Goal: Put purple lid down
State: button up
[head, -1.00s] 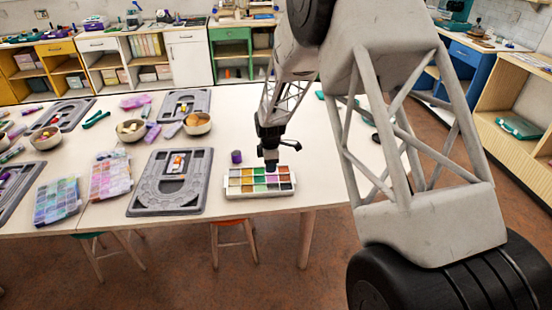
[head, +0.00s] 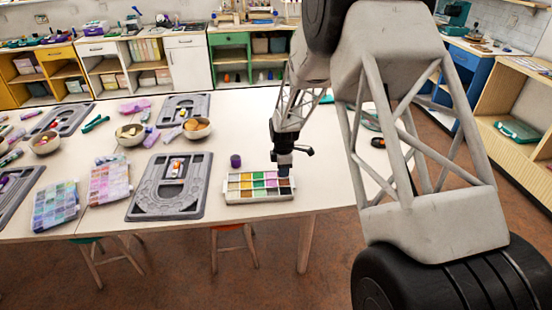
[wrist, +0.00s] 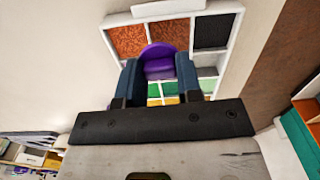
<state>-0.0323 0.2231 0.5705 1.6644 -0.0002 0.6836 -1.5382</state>
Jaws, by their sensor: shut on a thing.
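The purple lid (wrist: 158,60) sits between the two fingers of my gripper (wrist: 160,75) in the wrist view. My gripper is shut on it. In the head view my gripper (head: 284,170) is over the right part of the white bead tray (head: 262,199), and the lid cannot be made out there. In the wrist view the tray's compartments (wrist: 129,40) hold brown, green, orange and black beads beneath the lid. I cannot tell the exact gap between lid and tray. A small purple container (head: 236,161) stands on the table behind the tray, to the left of my gripper.
A grey bead board (head: 140,207) lies left of the tray, with bead boxes (head: 110,181) beyond it. Bowls (head: 197,128) and another board (head: 166,105) stand farther back. The table (head: 246,120) is clear behind the purple container. The table's front edge is close to the tray.

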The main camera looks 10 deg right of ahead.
jog(key=w, duration=0.5)
jog(key=w+f, duration=0.1)
jog(key=w, duration=0.8)
jog(key=shift+w+a+f, duration=0.15)
jog(key=shift+w+a, duration=0.1)
jog(key=shift+w, duration=0.15)
jog(key=shift+f, duration=0.1)
jog(key=shift+f, duration=1.7)
jog(key=shift+f, duration=0.1)
jog(key=o, duration=0.9)
notch_tip(320, 180, up, 12)
